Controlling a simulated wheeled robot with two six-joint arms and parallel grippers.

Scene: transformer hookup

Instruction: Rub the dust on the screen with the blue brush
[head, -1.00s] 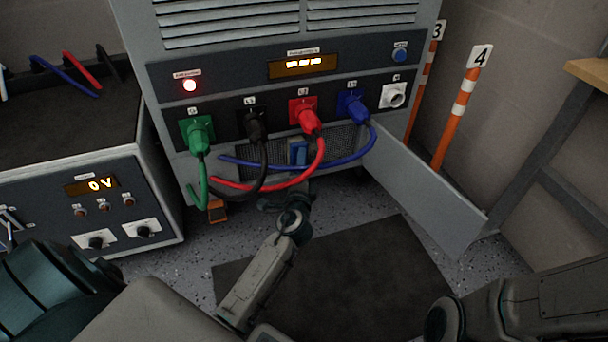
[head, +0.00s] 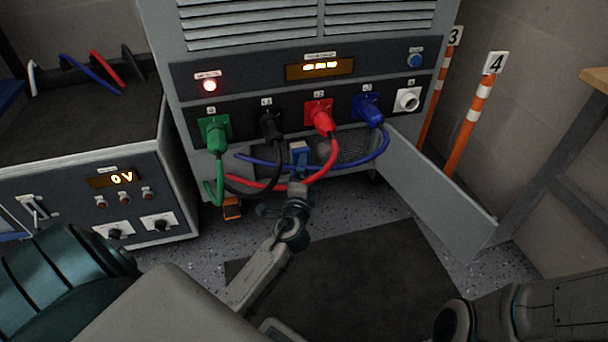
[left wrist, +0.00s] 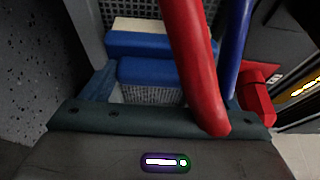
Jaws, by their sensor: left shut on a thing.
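The blue brush (head: 299,158) is held upright in my left gripper (head: 298,180), in front of the grey mesh screen (head: 357,147) low on the cabinet. In the left wrist view, the brush (left wrist: 150,44) has a blue body and a pale top edge, and sits between the jaws of my left gripper (left wrist: 155,82). The mesh (left wrist: 86,12) shows close behind it. I cannot tell whether the bristles touch the screen, and I cannot make out the dust. The screen is partly hidden by cables and the brush. My right arm shows at lower right, but its gripper does not.
The red cable (left wrist: 195,65) passes very near my left gripper. An open panel door (head: 440,190) stands right. A dark mat (head: 350,280) lies on the floor.

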